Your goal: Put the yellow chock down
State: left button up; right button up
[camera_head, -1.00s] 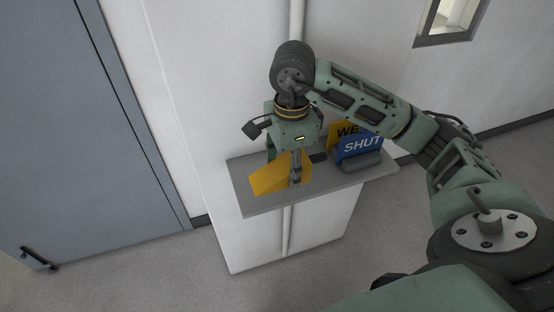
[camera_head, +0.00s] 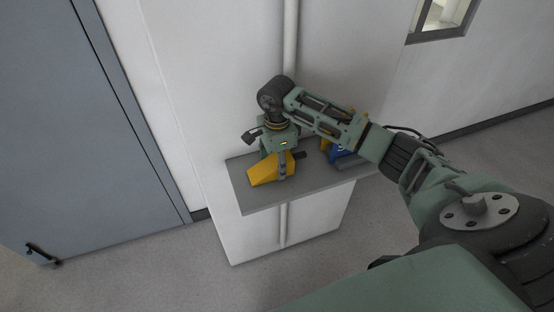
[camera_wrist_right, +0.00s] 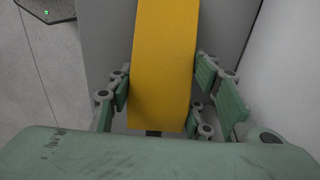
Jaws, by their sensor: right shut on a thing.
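The yellow chock (camera_head: 264,172) is a wedge shape at the left part of a grey shelf (camera_head: 262,201). My right gripper (camera_head: 283,172) comes down from above and is shut on the chock. In the right wrist view the chock (camera_wrist_right: 163,65) runs between the two green fingers of my right gripper (camera_wrist_right: 160,95). The chock is at or very close to the shelf top; I cannot tell whether it touches. My left gripper is not in view.
A white wall is behind, and a grey-blue door (camera_head: 75,120) is at left. The shelf's front strip is bare.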

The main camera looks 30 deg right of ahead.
jog(key=shift+f, duration=0.2)
jog(key=o, duration=1.6)
jog(key=shift+r, duration=0.3)
notch_tip(320, 180, up, 10)
jog(key=b, duration=0.4)
jog(key=shift+r, duration=0.85)
jog(key=shift+s+f, duration=0.1)
